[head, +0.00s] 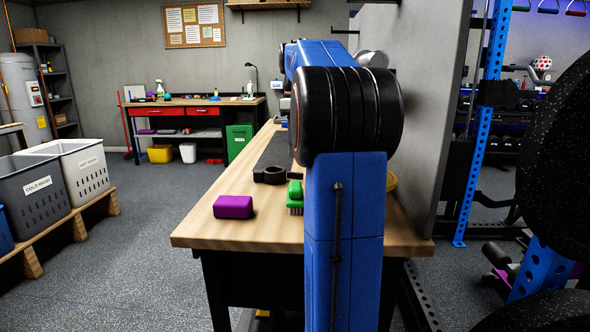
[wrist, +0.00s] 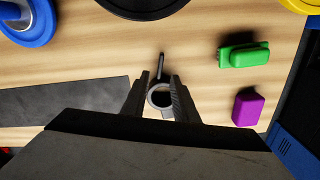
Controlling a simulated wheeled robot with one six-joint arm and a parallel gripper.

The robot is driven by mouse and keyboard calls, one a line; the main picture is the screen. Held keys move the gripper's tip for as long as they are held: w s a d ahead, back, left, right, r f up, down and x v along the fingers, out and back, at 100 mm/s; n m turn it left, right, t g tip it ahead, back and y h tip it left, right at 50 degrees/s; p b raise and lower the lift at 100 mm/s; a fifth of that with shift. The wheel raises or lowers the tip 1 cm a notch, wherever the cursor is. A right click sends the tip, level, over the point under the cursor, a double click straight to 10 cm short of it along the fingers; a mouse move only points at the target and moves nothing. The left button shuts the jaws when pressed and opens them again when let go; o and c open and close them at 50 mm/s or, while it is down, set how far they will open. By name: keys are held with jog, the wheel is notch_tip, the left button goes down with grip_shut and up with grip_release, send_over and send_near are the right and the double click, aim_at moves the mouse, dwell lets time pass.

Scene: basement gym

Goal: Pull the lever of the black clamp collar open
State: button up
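The black clamp collar (head: 270,175) lies on the wooden table at the near end of a dark mat. In the wrist view the collar (wrist: 148,98) is a small ring, with a grey sheen on its rim. Its dark, thin lever (wrist: 161,58) sticks out from the ring toward the top of the picture. My gripper (wrist: 160,88) is open, and the collar shows in the gap between its fingers. The fingers seem to be above it, with no clear contact.
A purple block (head: 233,207) and a green brush (head: 295,198) lie on the table nearer to me than the collar. The dark mat (wrist: 70,100) lies beyond it. Black discs, a blue-rimmed one (wrist: 32,25) and a yellow one (wrist: 303,5) lie toward the wall side.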

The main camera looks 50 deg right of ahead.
notch_tip(320, 180, down, 8)
jog(key=shift+r, duration=0.15)
jog(key=shift+c, duration=0.7)
grip_shut()
